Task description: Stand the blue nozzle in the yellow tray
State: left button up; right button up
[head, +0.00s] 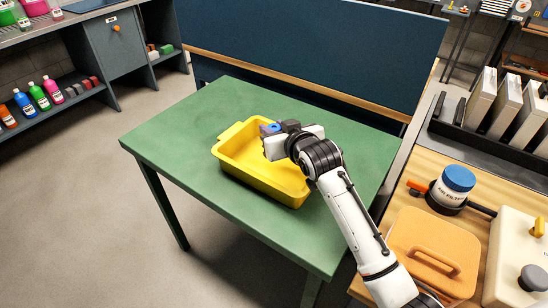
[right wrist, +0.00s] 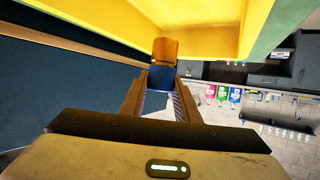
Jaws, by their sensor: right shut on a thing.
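The yellow tray (head: 240,174) sits on the green table, and its floor is bare where I can see it. My right gripper (head: 272,130) is over the tray's back part. In the right wrist view, the right gripper (right wrist: 161,88) is shut on the blue nozzle (right wrist: 162,77), which has an orange-brown end pointing toward the tray (right wrist: 200,12). A small blue bit of the nozzle (head: 268,128) shows between the fingers in the head view. The gripper hides most of the nozzle there, so I cannot tell whether it touches the tray. My left gripper is not in view.
The green table (head: 180,135) is clear around the tray. A dark blue panel (head: 310,50) stands behind it. At right, a wooden bench holds an orange lidded box (head: 435,240), a blue-capped jar (head: 455,185) and a black rack (head: 470,130).

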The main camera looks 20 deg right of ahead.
notch_tip(320, 180, down, 7)
jog(key=shift+f, duration=0.2)
dwell(0.3)
jog(key=shift+f, duration=0.15)
jog(key=o, duration=1.1)
jog(key=v, duration=1.2)
jog(key=shift+p, duration=0.3)
